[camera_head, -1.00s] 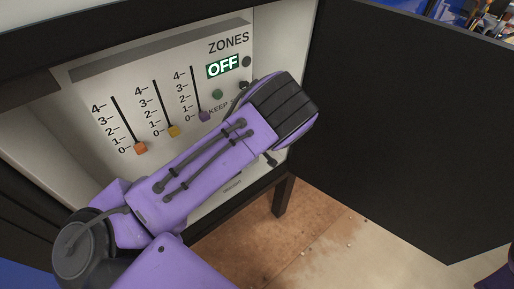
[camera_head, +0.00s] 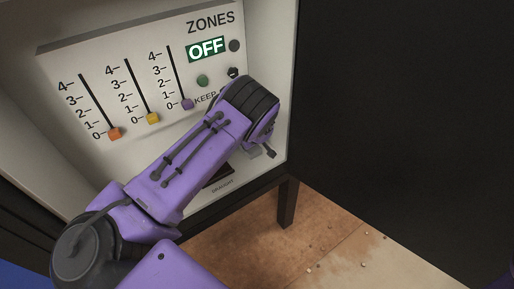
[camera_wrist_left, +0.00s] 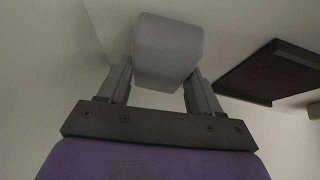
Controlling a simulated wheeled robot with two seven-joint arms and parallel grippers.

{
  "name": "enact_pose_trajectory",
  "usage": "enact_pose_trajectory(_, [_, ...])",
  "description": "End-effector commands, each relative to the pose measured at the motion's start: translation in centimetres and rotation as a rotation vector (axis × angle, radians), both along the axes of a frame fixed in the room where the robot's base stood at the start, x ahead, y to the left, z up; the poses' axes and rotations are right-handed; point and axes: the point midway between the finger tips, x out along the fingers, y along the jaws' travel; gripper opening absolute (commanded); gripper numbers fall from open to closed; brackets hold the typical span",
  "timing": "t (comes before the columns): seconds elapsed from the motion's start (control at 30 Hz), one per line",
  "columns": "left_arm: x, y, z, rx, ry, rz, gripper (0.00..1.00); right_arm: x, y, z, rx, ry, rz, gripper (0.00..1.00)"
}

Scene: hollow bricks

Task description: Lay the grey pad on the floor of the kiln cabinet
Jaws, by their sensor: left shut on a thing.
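The kiln cabinet (camera_head: 283,60) stands open with a pale interior and dark frame. In the left wrist view my left gripper (camera_wrist_left: 160,80) is shut on the grey pad (camera_wrist_left: 168,45), which looks like a smooth pale block between the two fingers. Pale cabinet surfaces lie around the pad; whether it touches any of them I cannot tell. My right gripper is not in view.
The control panel (camera_head: 70,60) has three sliders, buttons and a lit OFF sign (camera_head: 207,49). A dark plate (camera_wrist_left: 268,72) is right of the pad. The black door (camera_head: 400,130) stands open at right. A cabinet leg (camera_head: 288,203) stands on brown flooring.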

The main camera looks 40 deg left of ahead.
Motion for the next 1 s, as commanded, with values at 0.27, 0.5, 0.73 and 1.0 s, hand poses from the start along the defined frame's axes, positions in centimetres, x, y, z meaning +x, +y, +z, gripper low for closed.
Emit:
enact_pose_trajectory(0.27, [0.6,0.3,-0.7,0.003,0.006,0.003,0.30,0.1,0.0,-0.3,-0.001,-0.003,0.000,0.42])
enact_pose_trajectory(0.5, [0.7,0.2,-0.7,0.003,0.006,0.000,0.90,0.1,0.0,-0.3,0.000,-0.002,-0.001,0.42])
enact_pose_trajectory(0.73, [0.7,0.1,-0.1,0.003,0.006,0.000,0.90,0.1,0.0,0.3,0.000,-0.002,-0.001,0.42])
enact_pose_trajectory(1.0, [-0.8,-2.8,6.0,0.004,0.006,-0.005,0.90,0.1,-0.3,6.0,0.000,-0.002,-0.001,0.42])
